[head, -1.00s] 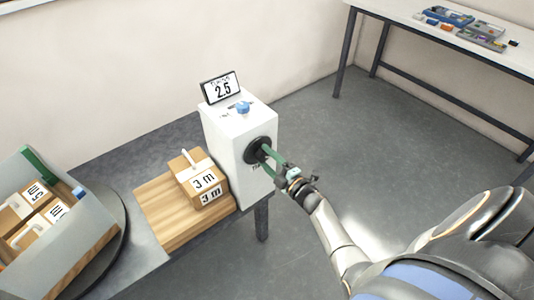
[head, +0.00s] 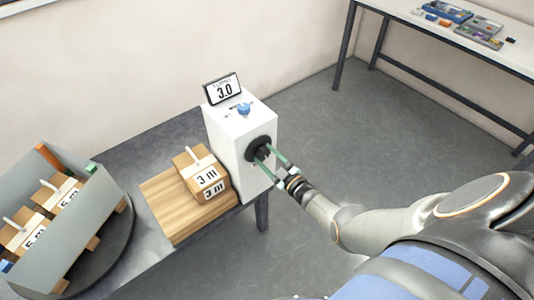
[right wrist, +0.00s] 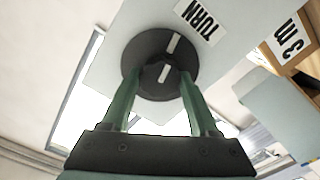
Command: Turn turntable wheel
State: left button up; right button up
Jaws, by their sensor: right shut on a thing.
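A white box machine (head: 228,140) stands on the table with a black round wheel (head: 261,148) on its right side. The wheel also shows in the right wrist view (right wrist: 160,52), with a white line on it and a "TURN" label beside it. My right gripper (head: 270,153) is shut on the wheel's central knob (right wrist: 160,75), one green finger on each side. A small display (head: 222,89) on top reads 3.0. A round dark turntable (head: 122,232) at the left carries a grey bin (head: 85,225) with boxes marked "5 m". My left gripper is not in view.
A cardboard box (head: 202,172) marked "3 m" sits on a wooden board (head: 165,210) between the turntable and the machine. A blue knob (head: 244,109) is on the machine's top. A far table (head: 420,25) holds trays of parts.

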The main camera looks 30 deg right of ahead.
jog(key=shift+m, duration=0.8)
jog(key=o, duration=1.4)
jog(key=shift+a, duration=0.1)
